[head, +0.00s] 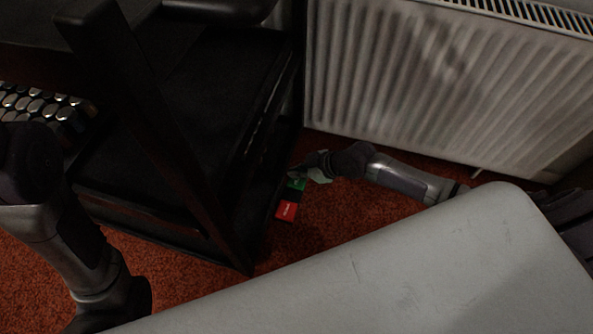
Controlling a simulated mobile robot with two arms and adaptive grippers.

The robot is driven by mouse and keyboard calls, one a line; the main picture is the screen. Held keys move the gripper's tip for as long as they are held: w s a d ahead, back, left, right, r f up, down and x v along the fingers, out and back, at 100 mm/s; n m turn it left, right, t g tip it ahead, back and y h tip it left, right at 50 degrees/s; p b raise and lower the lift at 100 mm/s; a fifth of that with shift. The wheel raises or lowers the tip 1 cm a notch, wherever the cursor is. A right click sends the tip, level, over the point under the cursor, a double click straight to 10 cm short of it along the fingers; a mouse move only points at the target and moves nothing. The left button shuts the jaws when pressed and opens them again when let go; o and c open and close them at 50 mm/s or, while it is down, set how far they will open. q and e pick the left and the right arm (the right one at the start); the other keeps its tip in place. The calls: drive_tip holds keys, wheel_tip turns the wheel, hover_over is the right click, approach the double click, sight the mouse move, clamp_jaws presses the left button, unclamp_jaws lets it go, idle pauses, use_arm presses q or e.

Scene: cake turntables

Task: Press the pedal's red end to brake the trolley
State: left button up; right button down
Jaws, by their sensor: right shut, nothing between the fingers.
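The black trolley (185,115) stands at the left and middle, with a dark post and a low shelf. The pedal's red end (287,210) shows low at the trolley's right side, just above the red carpet. The pedal's green end (297,184) is right behind it, farther from me. My right gripper (312,170) reaches in from the right and is shut and empty. Its fingertips are beside the green end, a little beyond the red end; I cannot tell whether they touch the pedal. My left arm comes in at the left, but its gripper is not in the picture.
A white radiator (440,85) stands along the wall behind my right arm. Several shiny round-topped items (35,104) sit at the far left by the trolley. Red carpet (340,212) is clear right of the pedal.

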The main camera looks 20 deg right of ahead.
drive_tip(key=shift+r, duration=0.2)
drive_tip(key=v, duration=1.2)
idle(0.4)
